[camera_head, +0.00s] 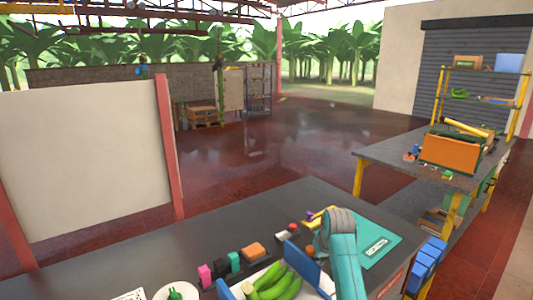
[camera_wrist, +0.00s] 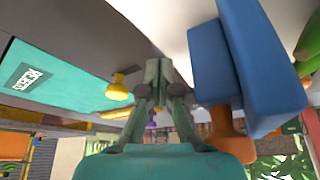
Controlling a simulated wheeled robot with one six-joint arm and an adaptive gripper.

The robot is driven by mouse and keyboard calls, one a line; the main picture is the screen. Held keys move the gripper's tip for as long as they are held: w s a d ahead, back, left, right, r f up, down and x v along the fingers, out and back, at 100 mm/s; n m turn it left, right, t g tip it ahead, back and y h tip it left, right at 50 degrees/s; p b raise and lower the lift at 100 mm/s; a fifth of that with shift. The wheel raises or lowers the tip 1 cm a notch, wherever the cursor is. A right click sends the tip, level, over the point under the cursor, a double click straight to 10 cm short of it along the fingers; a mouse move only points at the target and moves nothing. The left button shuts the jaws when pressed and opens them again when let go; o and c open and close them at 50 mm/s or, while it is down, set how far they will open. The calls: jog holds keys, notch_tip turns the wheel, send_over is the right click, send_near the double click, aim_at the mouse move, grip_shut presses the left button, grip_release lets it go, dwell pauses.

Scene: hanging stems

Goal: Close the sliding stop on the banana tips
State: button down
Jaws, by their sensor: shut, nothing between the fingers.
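Green bananas (camera_head: 275,284) lie in a white tray (camera_head: 321,278) at the bottom of the head view. A bit of green shows at the right edge of the wrist view (camera_wrist: 309,48). A tilted blue panel (camera_head: 302,263) stands at their right end, and another blue piece (camera_head: 226,289) at their left. In the wrist view, two blue blocks (camera_wrist: 264,65) stand right of my gripper, with an orange knob (camera_wrist: 227,133) below them. I cannot tell which part slides. My gripper (camera_wrist: 158,68) is shut and empty beside the blue blocks, apart from them; my arm hides it in the head view.
A teal mat (camera_head: 389,240) with a white label lies right of my arm. A yellow knob (camera_wrist: 118,88) shows left of my gripper. Pink (camera_head: 205,275), black and orange blocks (camera_head: 253,250) stand along the table. The table's (camera_head: 240,216) far part is clear.

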aim_at(312, 247)
jog(key=shift+s+a+f, duration=0.25)
jog(key=shift+s+a, duration=0.65)
jog(key=shift+a, duration=0.25)
jog(key=shift+s+a+f, duration=0.25)
jog(key=shift+s+a, duration=0.65)
jog(key=shift+a, duration=0.25)
dwell(0.9)
jog(key=shift+w+d, duration=0.4)
jog(key=shift+d, duration=0.1)
jog(key=shift+r, duration=0.1)
jog(key=shift+w+r, duration=0.15)
jog(key=shift+r, duration=0.7)
jog(key=shift+d+r, duration=0.1)
jog(key=shift+r, duration=3.25)
